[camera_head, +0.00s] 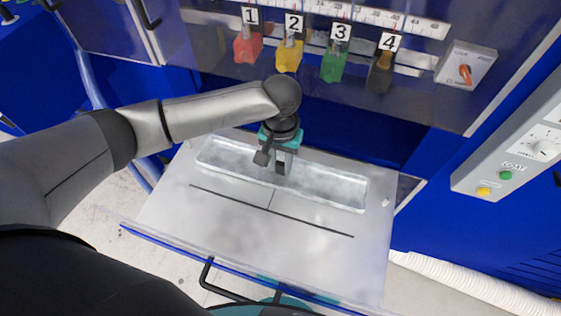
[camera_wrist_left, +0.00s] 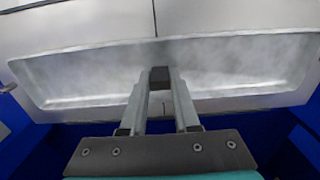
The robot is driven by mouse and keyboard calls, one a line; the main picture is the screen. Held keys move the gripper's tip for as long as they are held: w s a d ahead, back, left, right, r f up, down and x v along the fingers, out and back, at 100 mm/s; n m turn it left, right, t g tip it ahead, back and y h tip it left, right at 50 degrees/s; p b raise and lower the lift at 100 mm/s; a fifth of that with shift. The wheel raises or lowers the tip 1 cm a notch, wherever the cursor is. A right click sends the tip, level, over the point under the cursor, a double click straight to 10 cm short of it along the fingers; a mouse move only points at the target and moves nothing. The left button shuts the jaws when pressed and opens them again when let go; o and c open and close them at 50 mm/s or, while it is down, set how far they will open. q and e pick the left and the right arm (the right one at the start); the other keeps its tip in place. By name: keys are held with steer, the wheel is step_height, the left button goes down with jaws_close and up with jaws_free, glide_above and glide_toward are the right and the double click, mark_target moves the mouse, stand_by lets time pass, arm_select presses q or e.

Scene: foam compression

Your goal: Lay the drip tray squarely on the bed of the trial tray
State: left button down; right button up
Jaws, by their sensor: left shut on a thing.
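The drip tray (camera_head: 335,188) is a long, shallow, pale translucent tray over the rear part of the trial tray (camera_head: 190,222), a grey metal bed with black lines. Its long sides run roughly parallel to the long black line. I cannot tell whether it touches the bed. It also spans the left wrist view (camera_wrist_left: 82,76). My left gripper (camera_head: 281,167) points down over the drip tray's middle. Its fingers (camera_wrist_left: 160,82) close on a small dark piece, which appears to be the drip tray's grip. My right gripper is out of view.
Numbered red (camera_head: 248,48), yellow (camera_head: 289,56), green (camera_head: 334,66) and dark (camera_head: 380,74) items hang on the machine front behind. A control panel (camera_head: 512,150) stands at the right. The bed's front part is clear. A black handle (camera_head: 228,292) projects in front.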

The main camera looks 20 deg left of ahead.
mark_target(281, 163)
arm_select(q)
steer(key=c, duration=0.7)
jaws_free()
steer(key=shift+f, duration=0.1)
steer(key=shift+o, duration=0.2)
step_height(281, 163, up, 12)
steer(key=p, duration=0.1)
steer(key=shift+p, duration=0.3)
